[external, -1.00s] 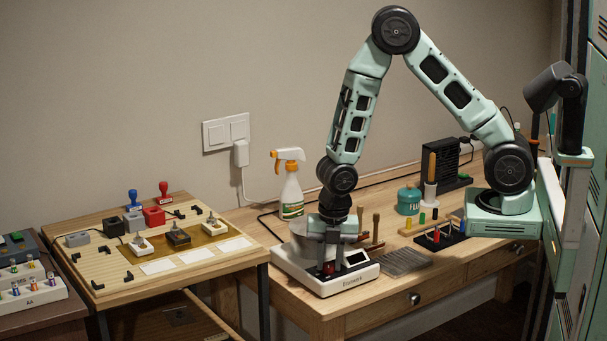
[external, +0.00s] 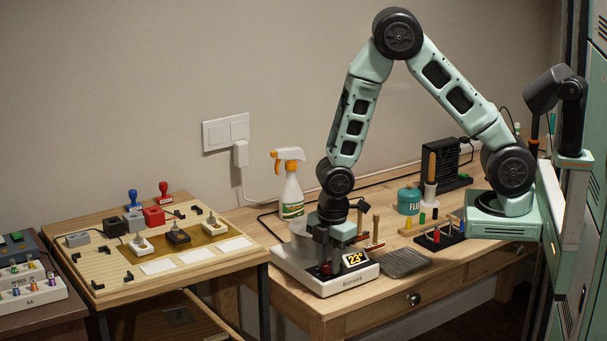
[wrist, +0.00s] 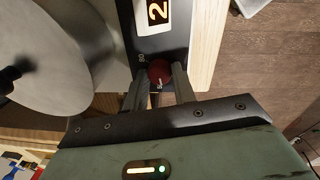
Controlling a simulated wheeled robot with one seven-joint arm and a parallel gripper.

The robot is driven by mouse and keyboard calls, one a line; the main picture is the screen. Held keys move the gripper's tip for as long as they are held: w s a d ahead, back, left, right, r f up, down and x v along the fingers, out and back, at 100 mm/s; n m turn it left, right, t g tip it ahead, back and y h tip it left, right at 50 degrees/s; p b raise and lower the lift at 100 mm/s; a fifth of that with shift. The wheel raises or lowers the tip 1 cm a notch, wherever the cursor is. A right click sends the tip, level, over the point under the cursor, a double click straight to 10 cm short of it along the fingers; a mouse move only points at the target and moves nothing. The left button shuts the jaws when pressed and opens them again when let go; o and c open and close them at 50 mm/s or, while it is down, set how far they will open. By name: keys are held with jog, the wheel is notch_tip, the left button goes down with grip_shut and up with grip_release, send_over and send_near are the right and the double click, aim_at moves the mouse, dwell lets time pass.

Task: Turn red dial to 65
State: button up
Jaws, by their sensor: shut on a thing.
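The red dial (wrist: 159,71) sits on the black panel of a white device (external: 322,287) at the front left of the wooden table. My gripper (wrist: 160,84) points down at the panel, and its two fingers are shut on the red dial, one on each side. In the external view my gripper (external: 328,266) is over the device and the dial is mostly hidden by it. The device's display (external: 355,258) is lit and reads 23° in orange.
A round metal pot (wrist: 75,50) stands on the device close beside my gripper. A spray bottle (external: 291,190) is behind it. The table's front edge is close to the device.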

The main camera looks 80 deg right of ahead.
jog(key=m, duration=0.3)
jog(key=shift+m, duration=0.4)
jog(key=m+p, duration=0.1)
jog(key=m, duration=0.2)
jog(key=shift+w+r+m, duration=0.1)
jog(key=shift+m, duration=0.2)
jog(key=m, duration=0.3)
jog(key=shift+m+g+p, duration=0.3)
jog(key=shift+p, duration=0.1)
jog(key=shift+m+p, duration=0.5)
jog(key=shift+m, duration=1.4)
jog(key=o, duration=1)
